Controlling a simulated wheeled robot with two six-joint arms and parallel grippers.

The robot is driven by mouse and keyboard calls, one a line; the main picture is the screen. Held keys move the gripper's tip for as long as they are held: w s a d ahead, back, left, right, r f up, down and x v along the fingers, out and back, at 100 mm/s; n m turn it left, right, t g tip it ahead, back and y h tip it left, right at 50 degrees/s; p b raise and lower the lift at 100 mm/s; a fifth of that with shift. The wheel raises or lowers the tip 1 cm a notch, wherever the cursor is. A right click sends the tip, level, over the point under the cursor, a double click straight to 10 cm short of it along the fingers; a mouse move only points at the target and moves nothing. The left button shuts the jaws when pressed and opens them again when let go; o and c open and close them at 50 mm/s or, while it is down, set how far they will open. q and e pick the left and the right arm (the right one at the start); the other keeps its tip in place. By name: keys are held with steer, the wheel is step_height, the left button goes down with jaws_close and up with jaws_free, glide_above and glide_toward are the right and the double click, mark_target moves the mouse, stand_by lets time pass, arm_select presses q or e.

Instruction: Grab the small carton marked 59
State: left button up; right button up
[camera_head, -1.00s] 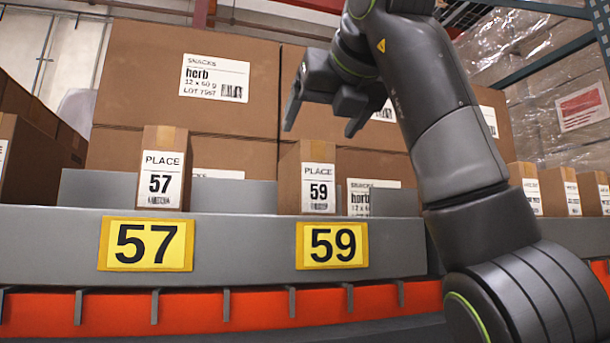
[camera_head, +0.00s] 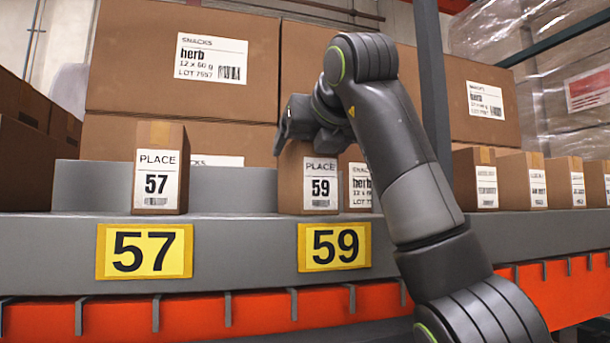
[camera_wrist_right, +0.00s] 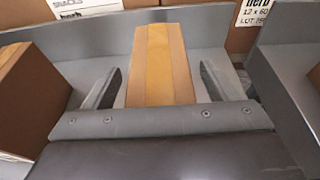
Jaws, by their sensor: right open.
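The small carton marked 59 (camera_head: 320,185) stands upright on the grey shelf, above the yellow 59 plate (camera_head: 334,247). My right gripper (camera_head: 300,140) is over the top of this carton in the head view and hides its upper edge. In the right wrist view the taped carton top (camera_wrist_right: 160,65) lies between the two fingers of my right gripper (camera_wrist_right: 155,85). The fingers are open, with a gap on each side of the carton. My left gripper is in neither view.
The small carton marked 57 (camera_head: 160,170) stands to the left, above its own yellow plate (camera_head: 144,251). Large herb boxes (camera_head: 185,60) are stacked behind. More small cartons (camera_head: 522,180) stand at the right. A low grey divider (camera_head: 232,190) runs behind the small cartons.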

steer(key=shift+s, duration=0.15)
steer(key=c, duration=0.3)
jaws_close()
steer(key=shift+r, duration=0.15)
steer(key=shift+r, duration=0.4)
step_height(320, 180, up, 8)
steer(key=p, duration=0.2)
steer(key=shift+f+p, duration=0.15)
steer(key=shift+p, duration=0.25)
steer(key=shift+r+p, duration=0.35)
steer(key=shift+r, duration=0.35)
